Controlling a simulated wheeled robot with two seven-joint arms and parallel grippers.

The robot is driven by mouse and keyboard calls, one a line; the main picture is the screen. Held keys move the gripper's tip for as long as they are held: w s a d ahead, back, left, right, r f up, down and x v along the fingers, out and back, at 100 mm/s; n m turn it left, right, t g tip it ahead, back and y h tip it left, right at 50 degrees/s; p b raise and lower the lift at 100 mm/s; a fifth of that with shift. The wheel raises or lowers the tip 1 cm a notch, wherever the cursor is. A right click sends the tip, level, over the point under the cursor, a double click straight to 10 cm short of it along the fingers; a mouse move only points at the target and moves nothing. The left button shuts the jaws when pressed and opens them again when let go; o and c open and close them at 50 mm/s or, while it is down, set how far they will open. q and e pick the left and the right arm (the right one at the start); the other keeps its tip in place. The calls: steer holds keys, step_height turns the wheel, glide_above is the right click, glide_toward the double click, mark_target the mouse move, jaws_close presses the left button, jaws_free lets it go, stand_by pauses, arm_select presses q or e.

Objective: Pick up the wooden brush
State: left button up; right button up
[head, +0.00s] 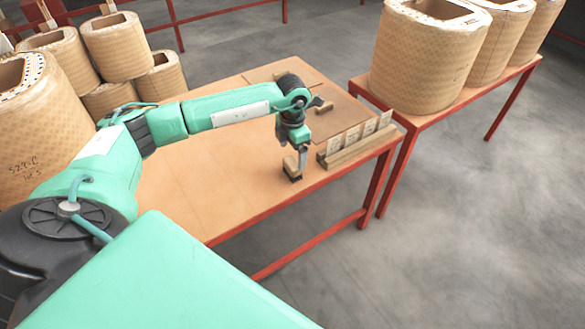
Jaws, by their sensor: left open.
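A small brown wooden piece (322,106) lies on the table just behind and to the right of my left wrist. It looks like the wooden brush, but it is small and partly hidden by the wrist, so I cannot be sure. My left gripper (296,168) points down over the table near its front right edge, in front of that piece and left of a wooden rack. Its jaws are open. A dark block-like tip shows at its lower end; whether it touches the table is unclear. My right gripper is not in view.
The wooden rack (356,143) with several upright pale cards stands at the right edge of the wooden table (215,190). Large wrapped coils (425,55) stand on a red-legged bench at right. More coils (55,120) stand at left. The table's front left is clear.

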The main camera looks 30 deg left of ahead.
mark_target(292, 162)
arm_select(q)
step_height(292, 162, down, 5)
steer(key=shift+s+d+f, duration=0.1)
steer(key=shift+s+f, duration=0.05)
steer(key=c, duration=1.1)
